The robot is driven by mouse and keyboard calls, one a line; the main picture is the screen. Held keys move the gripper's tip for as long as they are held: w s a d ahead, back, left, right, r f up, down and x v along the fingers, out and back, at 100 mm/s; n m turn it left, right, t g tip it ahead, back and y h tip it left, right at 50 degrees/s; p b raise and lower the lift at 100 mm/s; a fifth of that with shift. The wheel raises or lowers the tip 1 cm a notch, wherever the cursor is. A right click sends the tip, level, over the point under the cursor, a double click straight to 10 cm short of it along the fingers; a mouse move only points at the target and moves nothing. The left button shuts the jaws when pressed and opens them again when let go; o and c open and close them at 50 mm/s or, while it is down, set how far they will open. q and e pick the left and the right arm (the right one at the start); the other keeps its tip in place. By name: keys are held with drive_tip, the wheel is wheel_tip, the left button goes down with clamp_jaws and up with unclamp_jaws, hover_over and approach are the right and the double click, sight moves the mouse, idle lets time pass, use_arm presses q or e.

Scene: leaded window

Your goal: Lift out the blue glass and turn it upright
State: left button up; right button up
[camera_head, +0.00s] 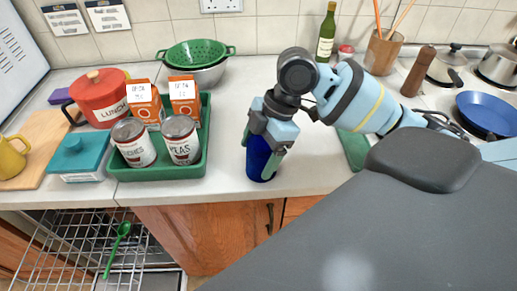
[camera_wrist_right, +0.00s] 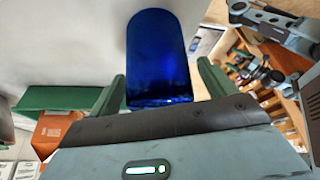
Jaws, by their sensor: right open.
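The blue glass (camera_head: 260,159) stands vertically on the pale counter; its top is hidden by my gripper, so I cannot tell which end its mouth is. My right gripper (camera_head: 265,147) comes down over it from above, with its fingers open on either side of the glass. In the right wrist view the deep blue glass (camera_wrist_right: 158,55) fills the space between the two green fingers (camera_wrist_right: 160,85). A gap shows on the left; the right finger looks close.
A green tray (camera_head: 160,174) with cans and orange cartons stands left of the glass. The pulled-out dishwasher rack (camera_head: 70,245) holds a green spoon (camera_head: 117,247). A green bottle (camera_head: 326,35) stands behind. Clear counter lies around the glass; its front edge is near.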

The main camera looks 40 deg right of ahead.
drive_tip(key=v, duration=0.8)
drive_tip(key=shift+a+p, duration=0.1)
drive_tip(key=shift+p, duration=0.3)
use_arm(q)
drive_tip(key=shift+w+r, duration=0.4)
drive_tip(key=shift+r, duration=0.2)
drive_tip(key=shift+s, duration=0.1)
